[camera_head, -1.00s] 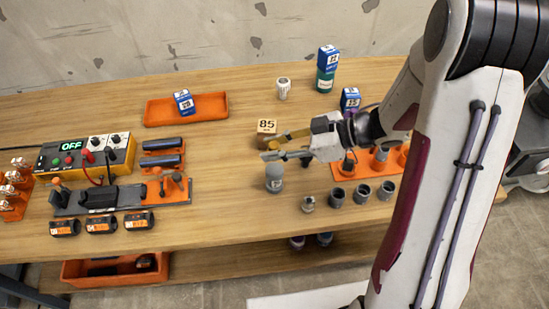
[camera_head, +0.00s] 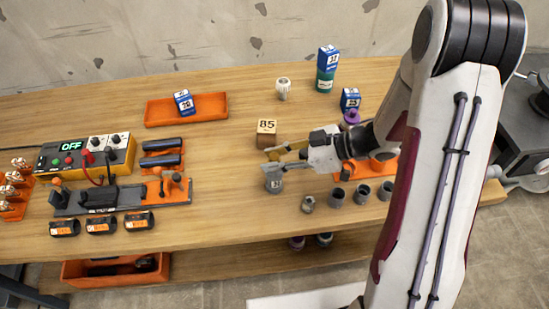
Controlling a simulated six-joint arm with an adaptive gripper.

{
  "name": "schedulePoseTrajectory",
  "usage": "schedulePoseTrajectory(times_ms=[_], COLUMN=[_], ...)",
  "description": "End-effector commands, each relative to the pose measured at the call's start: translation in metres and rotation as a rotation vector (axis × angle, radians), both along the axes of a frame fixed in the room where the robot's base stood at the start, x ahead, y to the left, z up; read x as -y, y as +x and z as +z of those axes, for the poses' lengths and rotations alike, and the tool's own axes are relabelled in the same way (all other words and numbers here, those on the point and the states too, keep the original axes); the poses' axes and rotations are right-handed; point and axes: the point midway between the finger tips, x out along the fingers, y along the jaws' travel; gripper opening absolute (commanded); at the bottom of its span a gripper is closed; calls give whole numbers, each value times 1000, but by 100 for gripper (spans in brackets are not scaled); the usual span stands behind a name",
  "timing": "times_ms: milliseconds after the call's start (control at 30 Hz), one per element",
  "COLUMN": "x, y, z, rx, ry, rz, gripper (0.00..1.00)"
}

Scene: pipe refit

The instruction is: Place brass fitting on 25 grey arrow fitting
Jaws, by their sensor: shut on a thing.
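My gripper (camera_head: 272,161) is over the middle front of the table, its fingers pointing left. A brass-coloured piece (camera_head: 277,153) shows at its fingertips, which I take to be the brass fitting; the fingers hide its exact shape. A grey fitting (camera_head: 274,183) with a small light marking stands upright right below the fingertips. The marking is too small to read for sure. The held piece is over the top of this grey fitting; I cannot tell whether they touch.
A wooden block marked 85 (camera_head: 267,134) stands just behind the gripper. A small metal fitting (camera_head: 308,204) and several grey cups (camera_head: 338,196) stand to the right. An orange tray (camera_head: 214,108) lies at the back left.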

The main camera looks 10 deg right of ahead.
Motion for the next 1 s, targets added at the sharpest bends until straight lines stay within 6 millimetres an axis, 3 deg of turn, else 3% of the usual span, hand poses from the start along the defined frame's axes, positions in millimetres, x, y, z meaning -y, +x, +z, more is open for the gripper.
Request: schedulePoseTrajectory(times_ms=[567,600,633,1000], x=[0,0,0,0], y=[0,0,0,0], z=[-7,-7,-7,-6], rx=[0,1,1,1], ry=[1,0,0,0], rz=[0,0,0,0], gripper=[1,34,41,41])
